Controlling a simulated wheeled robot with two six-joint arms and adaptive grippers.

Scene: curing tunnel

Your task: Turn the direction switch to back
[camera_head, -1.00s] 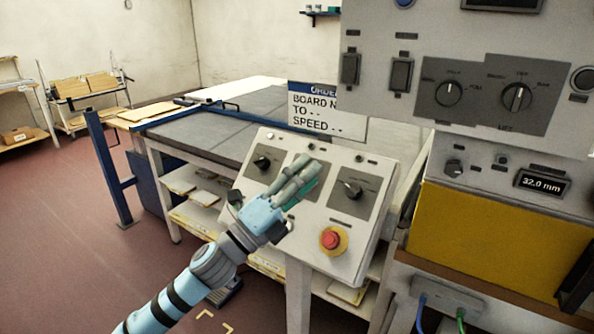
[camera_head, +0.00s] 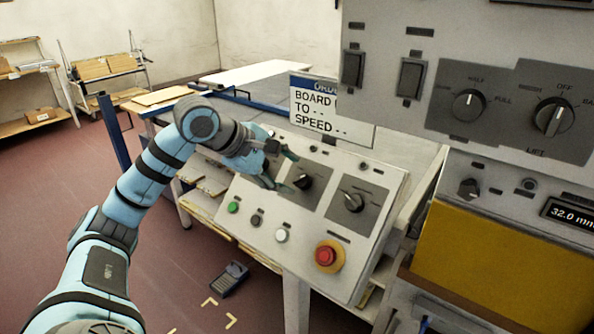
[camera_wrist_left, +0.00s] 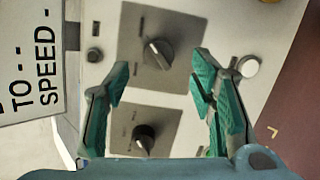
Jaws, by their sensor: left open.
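Which knob is the direction switch I cannot tell from the small labels. My left gripper (camera_head: 286,171) is open and empty over the sloped grey console (camera_head: 262,212), by its middle black knob (camera_head: 303,182). Another black knob (camera_wrist_left: 145,138) shows lower in that view. The console's right knob (camera_head: 352,200) is clear of the gripper. My right gripper is not in view.
The console also carries a red stop button (camera_head: 326,255) and a white button (camera_head: 281,236). An order sign (camera_head: 333,108) stands behind its top edge. A grey wall panel (camera_head: 430,40) with switches and knobs overhangs at the right, above a yellow panel (camera_head: 470,245).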

